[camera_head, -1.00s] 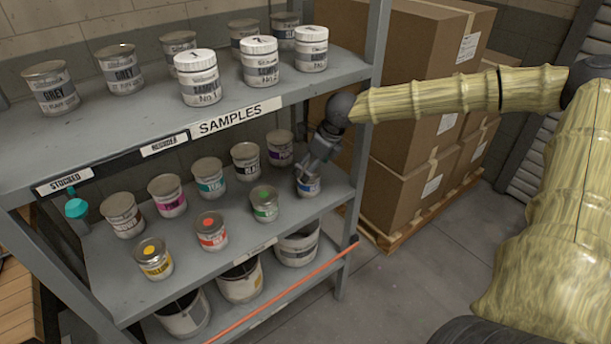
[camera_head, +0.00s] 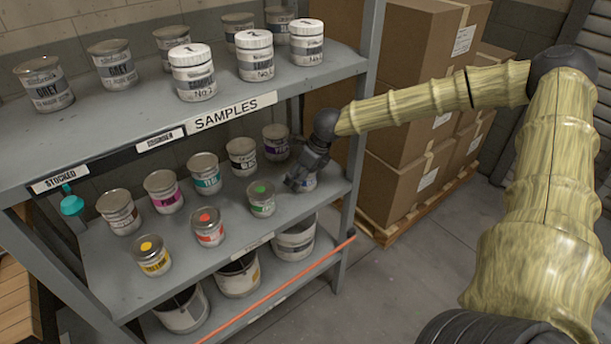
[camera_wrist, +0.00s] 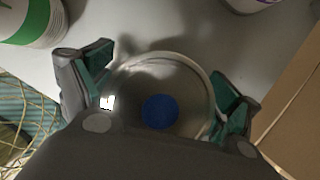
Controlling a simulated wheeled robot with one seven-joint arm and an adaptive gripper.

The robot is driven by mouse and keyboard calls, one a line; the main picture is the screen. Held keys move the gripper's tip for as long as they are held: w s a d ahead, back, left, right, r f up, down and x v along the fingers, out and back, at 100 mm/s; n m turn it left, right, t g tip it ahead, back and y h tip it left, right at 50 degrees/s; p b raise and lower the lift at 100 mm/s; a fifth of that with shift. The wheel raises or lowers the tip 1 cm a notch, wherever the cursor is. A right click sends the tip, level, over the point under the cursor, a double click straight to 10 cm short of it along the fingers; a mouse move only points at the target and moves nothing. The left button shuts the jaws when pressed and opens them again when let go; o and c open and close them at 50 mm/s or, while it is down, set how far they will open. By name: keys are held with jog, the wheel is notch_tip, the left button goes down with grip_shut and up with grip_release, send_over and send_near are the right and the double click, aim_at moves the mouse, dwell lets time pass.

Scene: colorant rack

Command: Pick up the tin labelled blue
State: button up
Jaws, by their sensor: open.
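The blue tin has a silver lid with a blue dot, seen from above in the wrist view (camera_wrist: 160,112). In the head view the tin (camera_head: 308,183) stands upright at the right front of the middle shelf, and its top is hidden behind my gripper. My gripper (camera_head: 298,184) is open, with its fingers at the tin. In the wrist view its teal-padded fingers (camera_wrist: 163,97) are spread on either side of the tin. I cannot tell whether either pad touches it.
The middle shelf (camera_head: 185,250) holds several other tins; the green-dotted tin (camera_head: 262,199) stands just left of the blue one. The upper shelf (camera_head: 140,120) with SAMPLES jars lies above my gripper. A shelf post (camera_head: 352,185) and cardboard boxes (camera_head: 415,185) are to the right.

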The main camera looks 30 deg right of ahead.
jog(key=shift+f, duration=0.2)
jog(key=shift+r, duration=0.1)
jog(key=c, duration=1.1)
jog(key=shift+c, duration=0.2)
